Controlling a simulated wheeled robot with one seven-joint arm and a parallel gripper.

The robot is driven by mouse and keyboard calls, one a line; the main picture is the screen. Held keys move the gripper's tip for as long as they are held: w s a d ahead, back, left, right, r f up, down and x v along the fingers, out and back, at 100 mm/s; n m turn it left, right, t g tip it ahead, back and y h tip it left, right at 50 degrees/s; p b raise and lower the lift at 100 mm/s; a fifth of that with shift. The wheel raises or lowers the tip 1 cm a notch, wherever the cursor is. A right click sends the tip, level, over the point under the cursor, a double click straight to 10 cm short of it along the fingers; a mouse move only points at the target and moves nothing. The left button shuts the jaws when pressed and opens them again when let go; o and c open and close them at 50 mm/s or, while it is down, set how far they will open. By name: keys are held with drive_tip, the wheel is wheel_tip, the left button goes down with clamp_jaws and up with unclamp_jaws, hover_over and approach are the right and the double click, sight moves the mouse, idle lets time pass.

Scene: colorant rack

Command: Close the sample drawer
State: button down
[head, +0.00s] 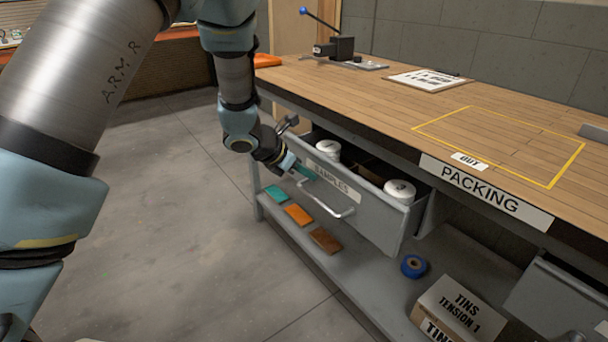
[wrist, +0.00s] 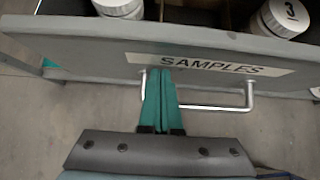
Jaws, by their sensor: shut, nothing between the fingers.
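The grey sample drawer (head: 385,221) under the bench stands pulled out, with white lidded tins inside. Its front bears a SAMPLES label (head: 334,179) and a silver bar handle (head: 340,212). In the wrist view the drawer front (wrist: 90,48) spans the picture, with the label (wrist: 208,64) and the handle (wrist: 215,107) below it. My gripper (head: 312,177) is at the drawer front, near the handle's left end. Its teal fingers (wrist: 167,72) are together and empty, with their tips by the lower edge of the label. I cannot tell whether they touch the front.
The wooden bench top (head: 390,105) lies above the drawer. A lower shelf (head: 352,285) holds coloured pieces, blue tape (head: 414,266) and a tins box (head: 458,306). Another drawer (head: 555,300) juts out at the right. The floor at left is clear.

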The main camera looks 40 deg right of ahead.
drive_tip(key=d, duration=0.7)
drive_tip(key=shift+s+d, duration=0.2)
drive_tip(key=shift+d, duration=0.1)
drive_tip(key=shift+s+d+r, duration=0.1)
drive_tip(key=shift+d+r, duration=0.1)
drive_tip(key=shift+d, duration=0.1)
